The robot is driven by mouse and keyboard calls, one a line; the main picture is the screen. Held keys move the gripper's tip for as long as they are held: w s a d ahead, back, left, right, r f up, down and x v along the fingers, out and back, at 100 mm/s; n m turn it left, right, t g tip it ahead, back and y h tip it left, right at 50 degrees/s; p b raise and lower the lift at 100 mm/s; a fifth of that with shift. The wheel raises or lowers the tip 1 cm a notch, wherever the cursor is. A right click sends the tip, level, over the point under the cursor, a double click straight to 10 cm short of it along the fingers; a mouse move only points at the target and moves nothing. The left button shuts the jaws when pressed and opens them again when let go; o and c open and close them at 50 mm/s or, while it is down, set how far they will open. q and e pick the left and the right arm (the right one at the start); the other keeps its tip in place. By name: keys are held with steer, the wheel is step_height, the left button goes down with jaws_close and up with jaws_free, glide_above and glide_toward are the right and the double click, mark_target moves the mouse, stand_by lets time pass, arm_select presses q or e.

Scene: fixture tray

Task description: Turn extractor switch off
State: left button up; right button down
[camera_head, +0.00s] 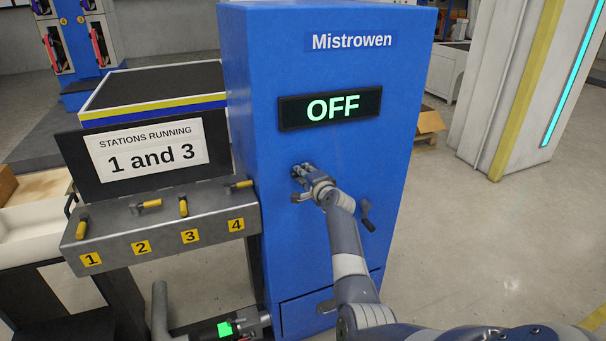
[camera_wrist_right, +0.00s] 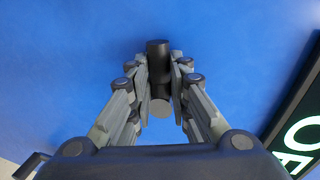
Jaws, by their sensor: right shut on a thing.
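The blue cabinet (camera_head: 255,120) is labelled Mistrowen, and its display (camera_head: 330,107) reads OFF. My right gripper (camera_head: 302,174) is at the cabinet's front, below the display. In the right wrist view my right gripper (camera_wrist_right: 160,88) is shut on a black switch handle (camera_wrist_right: 158,60), with a finger on each side of it. In the head view the gripper largely hides this handle. My left gripper (camera_head: 260,321) seems to be low at the bottom, in front of the cabinet, too small and dark to tell its opening.
A black crank-like handle (camera_head: 367,216) sticks out of the cabinet to the right of my right arm. At left, a grey panel (camera_head: 165,229) carries several yellow-handled levers under a sign (camera_head: 150,150) reading "Stations running 1 and 3".

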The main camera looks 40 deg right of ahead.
steer(key=shift+s+d+r+m, duration=0.1)
steer(key=shift+d+r+m, duration=0.5)
steer(key=shift+r+m, duration=0.15)
steer(key=c, duration=1.5)
jaws_free()
steer(key=shift+f, duration=0.1)
steer(key=v, duration=0.8)
steer(key=d+v, duration=0.1)
steer(key=v, duration=0.3)
steer(key=shift+s+f, duration=0.2)
steer(key=shift+f, duration=0.15)
steer(key=shift+a, duration=0.1)
